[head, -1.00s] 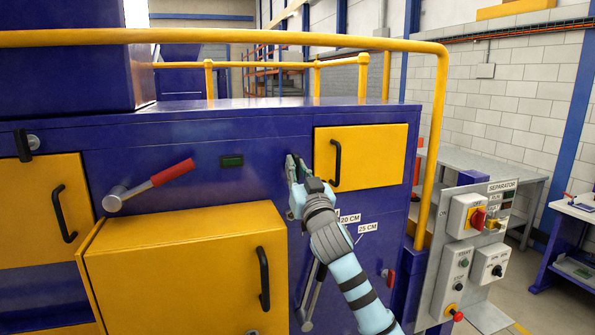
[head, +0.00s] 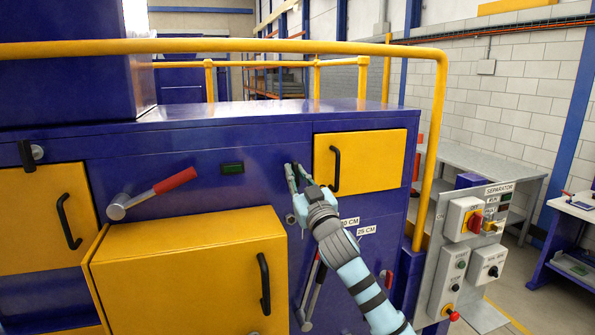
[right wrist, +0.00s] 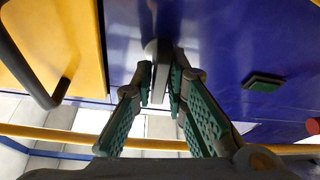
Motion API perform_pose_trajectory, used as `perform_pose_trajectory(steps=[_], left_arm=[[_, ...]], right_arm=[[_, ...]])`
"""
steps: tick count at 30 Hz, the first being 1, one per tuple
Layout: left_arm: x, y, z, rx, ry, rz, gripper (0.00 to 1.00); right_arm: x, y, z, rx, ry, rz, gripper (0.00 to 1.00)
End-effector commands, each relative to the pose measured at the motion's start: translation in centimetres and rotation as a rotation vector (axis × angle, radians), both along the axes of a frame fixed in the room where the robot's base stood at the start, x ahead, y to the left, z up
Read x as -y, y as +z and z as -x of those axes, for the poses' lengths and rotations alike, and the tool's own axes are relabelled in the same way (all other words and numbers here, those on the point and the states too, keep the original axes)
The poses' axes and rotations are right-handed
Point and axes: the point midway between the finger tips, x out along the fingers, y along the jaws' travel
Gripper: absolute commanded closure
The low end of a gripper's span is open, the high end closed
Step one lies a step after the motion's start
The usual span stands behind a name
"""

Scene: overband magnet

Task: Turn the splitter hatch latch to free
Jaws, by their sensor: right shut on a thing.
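The latch (right wrist: 157,62) is a small grey and black piece on the blue housing, beside the yellow hatch door (head: 372,158) with its black handle. In the head view the gripper mostly covers it, so its exact angle is hard to read there. My right gripper (head: 293,176) reaches up to it from the lower right. In the right wrist view its green-padded fingers (right wrist: 161,88) close on the latch's bar from both sides. The yellow door (right wrist: 55,45) is at the left there. My left gripper is not in view.
A red-handled lever (head: 150,195) and a dark green indicator (head: 232,168) are left of my gripper. A larger yellow box door (head: 190,275) juts out below. A yellow rail (head: 443,150) and the separator control panel (head: 462,250) stand at the right.

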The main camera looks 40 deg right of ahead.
Motion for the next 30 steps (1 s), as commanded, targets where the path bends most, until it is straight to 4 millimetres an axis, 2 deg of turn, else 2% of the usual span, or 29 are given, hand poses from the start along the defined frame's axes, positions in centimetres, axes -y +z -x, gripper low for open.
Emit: perform_pose_trajectory(steps=[14,20,21,22,25,26,30], left_arm=[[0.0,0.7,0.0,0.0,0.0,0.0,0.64],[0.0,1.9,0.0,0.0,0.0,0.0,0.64],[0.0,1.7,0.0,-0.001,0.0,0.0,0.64],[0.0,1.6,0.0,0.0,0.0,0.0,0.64],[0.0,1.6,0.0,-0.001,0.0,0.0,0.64],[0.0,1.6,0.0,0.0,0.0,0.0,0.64],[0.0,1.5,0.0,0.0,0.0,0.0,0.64]], right_arm=[[0.0,0.3,0.0,-0.009,-0.001,0.035,1.0],[0.0,0.4,0.0,-0.035,0.0,0.107,1.0],[0.1,0.2,0.1,-0.057,-0.001,0.17,1.0],[0.0,0.2,0.0,-0.055,-0.001,0.165,0.82],[0.0,0.1,0.0,-0.054,0.0,0.162,0.66],[0.0,0.1,0.0,-0.054,0.0,0.162,0.63],[0.0,0.1,0.0,-0.054,-0.001,0.161,0.63]])
